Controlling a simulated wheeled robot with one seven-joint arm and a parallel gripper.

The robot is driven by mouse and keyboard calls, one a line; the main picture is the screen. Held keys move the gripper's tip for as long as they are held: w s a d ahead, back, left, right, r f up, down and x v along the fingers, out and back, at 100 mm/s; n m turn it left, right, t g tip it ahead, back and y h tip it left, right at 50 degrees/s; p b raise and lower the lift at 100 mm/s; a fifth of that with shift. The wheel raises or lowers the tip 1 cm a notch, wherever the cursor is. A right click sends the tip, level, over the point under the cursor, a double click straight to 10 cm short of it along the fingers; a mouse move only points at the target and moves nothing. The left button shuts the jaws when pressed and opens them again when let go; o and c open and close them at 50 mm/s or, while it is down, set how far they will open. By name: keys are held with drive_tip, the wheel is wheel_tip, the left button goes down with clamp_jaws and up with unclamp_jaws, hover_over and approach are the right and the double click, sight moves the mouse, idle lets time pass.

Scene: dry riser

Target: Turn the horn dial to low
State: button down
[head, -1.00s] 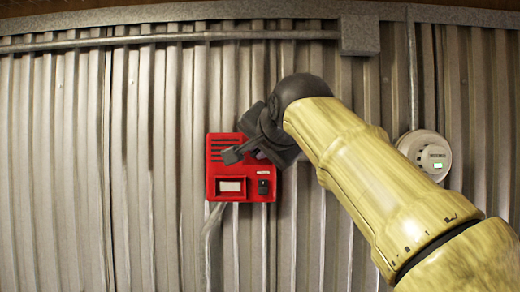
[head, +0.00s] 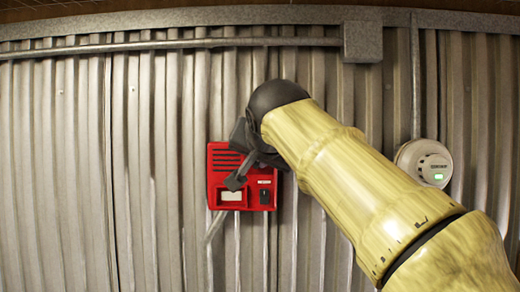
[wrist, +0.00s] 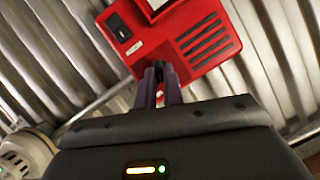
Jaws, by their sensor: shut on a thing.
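The red horn box (head: 222,160) is fixed to the corrugated wall, with slots at its upper left and a pale window and black switch along its bottom. The wrist view shows the box (wrist: 187,45) turned round, with the slots at right. My gripper (wrist: 158,72) has its two dark fingers close together at the near edge of the box face. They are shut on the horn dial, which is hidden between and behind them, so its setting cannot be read. In the head view my gripper and arm cover the upper right of the box.
A round white detector (head: 426,163) with a green light is on the wall to the right; part of it shows in the wrist view (wrist: 28,152). A conduit (head: 190,43) runs along the top to a grey junction box (head: 362,42). The wall left of the red box is clear.

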drive_tip(key=shift+a+n+h+p, duration=0.25)
drive_tip(key=shift+n+h+p, duration=0.75)
drive_tip(key=shift+n, duration=0.5)
drive_tip(key=c, duration=1.5)
unclamp_jaws()
drive_tip(key=b+v, duration=0.2)
drive_tip(key=v, duration=1.5)
drive_tip(key=shift+r, duration=0.15)
drive_tip(key=shift+s, duration=0.1)
